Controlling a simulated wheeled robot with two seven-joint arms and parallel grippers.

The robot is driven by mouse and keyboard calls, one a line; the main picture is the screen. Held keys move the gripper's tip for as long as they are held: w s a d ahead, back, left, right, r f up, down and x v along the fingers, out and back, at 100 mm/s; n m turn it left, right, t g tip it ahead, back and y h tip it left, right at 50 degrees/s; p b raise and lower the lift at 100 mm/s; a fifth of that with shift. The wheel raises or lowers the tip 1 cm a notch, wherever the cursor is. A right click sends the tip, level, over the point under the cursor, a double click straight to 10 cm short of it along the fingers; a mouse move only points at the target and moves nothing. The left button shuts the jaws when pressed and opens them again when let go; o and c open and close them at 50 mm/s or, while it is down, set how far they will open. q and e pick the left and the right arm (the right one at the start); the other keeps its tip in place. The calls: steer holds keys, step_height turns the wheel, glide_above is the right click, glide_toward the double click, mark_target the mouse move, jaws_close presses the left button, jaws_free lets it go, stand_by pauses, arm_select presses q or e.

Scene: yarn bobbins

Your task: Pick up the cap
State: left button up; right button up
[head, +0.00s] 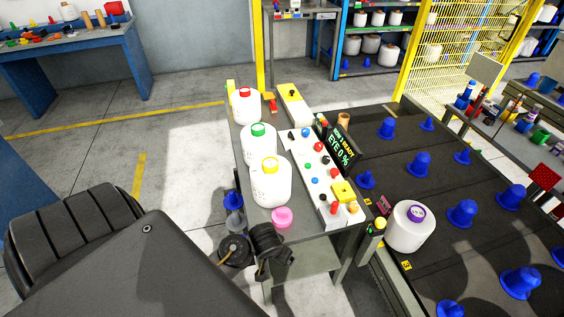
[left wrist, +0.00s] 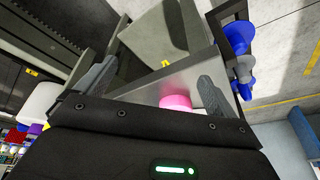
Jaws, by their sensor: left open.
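A pink cap (head: 283,217) lies on the near end of the grey table (head: 243,150), beside a white bobbin with a yellow top (head: 270,182). My left gripper (head: 254,243) is at the table's near left corner, just short of the cap and to its left. Its jaws are open and empty. In the left wrist view the cap (left wrist: 177,101) shows between the spread fingers (left wrist: 157,72), nearer the right one. The palm edge hides part of it. My right gripper is not in view.
Two more white bobbins, green-topped (head: 258,141) and red-topped (head: 246,106), stand farther back. A button panel (head: 318,168) lies right of them. Blue cones (head: 234,200) hang at the table's left edge. A dark conveyor (head: 440,180) with blue pegs runs at right.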

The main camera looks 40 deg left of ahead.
mark_target(282, 210)
arm_select(q)
steer(key=w+a+r+n+y+p, duration=0.2)
steer(key=w+a+r+n, duration=0.45)
steer(key=w, duration=0.55)
steer(key=shift+m+h, duration=0.3)
steer(key=shift+m, duration=0.45)
steer(key=a+f+b, duration=0.1)
steer(key=f, duration=0.1)
steer(key=w+a+f+b, duration=0.1)
steer(key=f+b, duration=0.1)
steer(key=shift+a, duration=0.2)
steer(key=shift+w+a+f, duration=0.1)
steer(key=shift+f, duration=0.15)
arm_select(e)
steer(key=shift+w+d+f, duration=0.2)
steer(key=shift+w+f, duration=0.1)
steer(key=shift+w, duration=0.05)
arm_select(q)
steer(key=shift+w+f, duration=0.15)
steer(key=shift+f, duration=0.2)
steer(key=b+x, duration=0.1)
steer(key=x, duration=0.3)
steer(key=shift+w+f+b, duration=0.2)
steer(key=shift+w+b, duration=0.05)
steer(key=shift+b, duration=0.05)
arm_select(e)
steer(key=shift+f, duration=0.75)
arm_select(q)
steer(key=shift+s, duration=0.1)
